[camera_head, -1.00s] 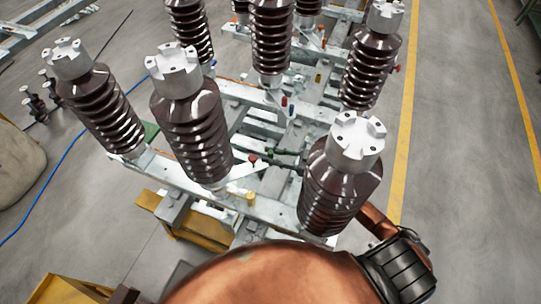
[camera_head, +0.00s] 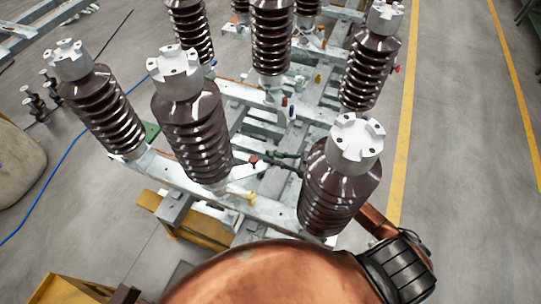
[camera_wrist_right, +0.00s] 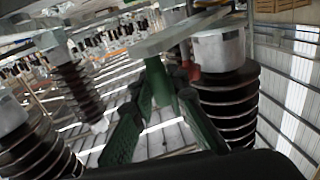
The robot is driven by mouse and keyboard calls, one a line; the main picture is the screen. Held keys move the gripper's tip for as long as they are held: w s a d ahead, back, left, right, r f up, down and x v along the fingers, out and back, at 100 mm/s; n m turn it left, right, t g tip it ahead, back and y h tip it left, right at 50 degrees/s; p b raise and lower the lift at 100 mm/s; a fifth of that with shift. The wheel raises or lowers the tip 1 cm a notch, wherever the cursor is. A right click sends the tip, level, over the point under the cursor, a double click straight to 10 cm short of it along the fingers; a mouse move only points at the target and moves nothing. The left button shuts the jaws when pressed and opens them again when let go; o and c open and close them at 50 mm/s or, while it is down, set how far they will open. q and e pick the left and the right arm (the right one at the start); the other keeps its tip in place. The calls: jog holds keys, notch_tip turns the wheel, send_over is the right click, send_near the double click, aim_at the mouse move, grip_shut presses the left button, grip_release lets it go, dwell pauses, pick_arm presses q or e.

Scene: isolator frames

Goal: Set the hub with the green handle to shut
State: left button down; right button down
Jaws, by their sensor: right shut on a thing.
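The green handle (camera_wrist_right: 157,82) shows in the right wrist view, beneath a pale metal bar, and runs down between the fingers of my right gripper (camera_wrist_right: 160,122). The gripper is shut on it. In the head view my right gripper (camera_head: 287,158) is small and dark, just left of the front right insulator, which hides much of it and my forearm. The green handle's hub and its exact angle cannot be made out in the head view. My left gripper is not in view.
A red handle (camera_head: 253,161) and a yellow handle (camera_head: 251,196) sit on the pale steel frame (camera_head: 270,212) near my gripper. Tall brown ribbed insulators (camera_head: 193,125) with metal caps stand close around. Open floor (camera_head: 460,150) lies to the right.

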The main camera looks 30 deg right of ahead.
jog(key=shift+s+a+p, duration=0.2)
jog(key=shift+s+p, duration=0.35)
jog(key=shift+s, duration=0.65)
jog(key=c, duration=1.8)
grip_release()
jog(key=shift+w, duration=0.1)
jog(key=shift+c, duration=0.2)
jog(key=v, duration=1.2)
jog(key=shift+f, duration=0.1)
jog(key=shift+c, duration=0.7)
